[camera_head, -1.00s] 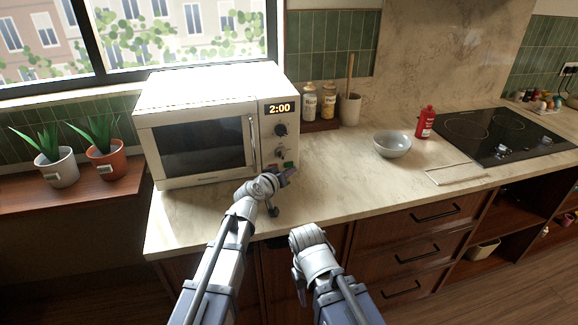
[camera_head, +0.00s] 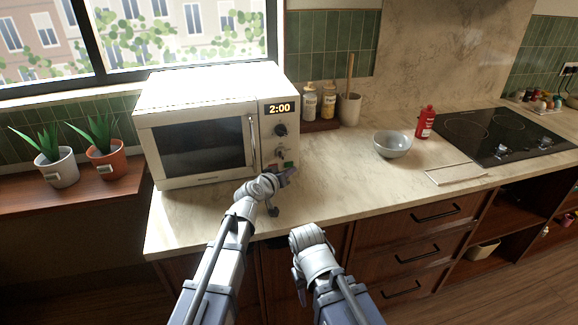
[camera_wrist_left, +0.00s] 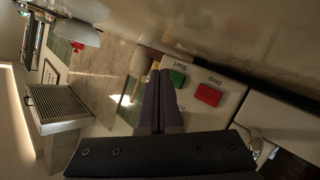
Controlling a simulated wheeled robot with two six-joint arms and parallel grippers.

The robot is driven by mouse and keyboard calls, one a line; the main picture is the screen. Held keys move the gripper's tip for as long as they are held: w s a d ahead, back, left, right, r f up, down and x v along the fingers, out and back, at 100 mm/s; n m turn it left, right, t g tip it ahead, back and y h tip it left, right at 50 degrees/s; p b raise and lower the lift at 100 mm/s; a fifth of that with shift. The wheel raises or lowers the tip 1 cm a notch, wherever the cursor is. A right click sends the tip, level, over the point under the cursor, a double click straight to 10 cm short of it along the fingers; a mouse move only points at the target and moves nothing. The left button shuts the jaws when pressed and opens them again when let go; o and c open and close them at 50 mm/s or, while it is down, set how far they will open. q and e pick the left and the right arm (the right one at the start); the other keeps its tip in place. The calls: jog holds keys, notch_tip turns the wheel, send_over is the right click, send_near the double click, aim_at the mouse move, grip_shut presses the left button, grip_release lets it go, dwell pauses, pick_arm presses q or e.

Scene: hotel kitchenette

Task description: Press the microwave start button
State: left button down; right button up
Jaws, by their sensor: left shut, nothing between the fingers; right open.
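The white microwave (camera_head: 195,90) stands on the counter at the left, door closed, its display (camera_head: 279,108) reading 2:00. Its green button (camera_head: 288,164) is low on the control panel, and in the left wrist view the green button (camera_wrist_left: 178,78) is labelled Start. The red button (camera_wrist_left: 208,95), labelled Stop, sits beside it. My left gripper (camera_head: 289,173) is shut and empty just in front of the panel's lower part. In the left wrist view its fingertips (camera_wrist_left: 159,74) overlap the edge of the green button; I cannot tell whether they touch it. My right gripper (camera_head: 300,290) is open, low before the counter front.
Two jars (camera_head: 318,101) and a utensil pot (camera_head: 349,108) stand right of the microwave. A grey bowl (camera_head: 392,145), a red bottle (camera_head: 426,122) and the cooktop (camera_head: 495,135) are farther right. The counter between microwave and bowl is clear. Potted plants (camera_head: 105,160) stand at the left.

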pick_arm(q)
jog(key=shift+w, duration=0.1)
dwell(0.7)
jog(key=shift+w+a, duration=0.15)
jog(key=shift+w, duration=0.2)
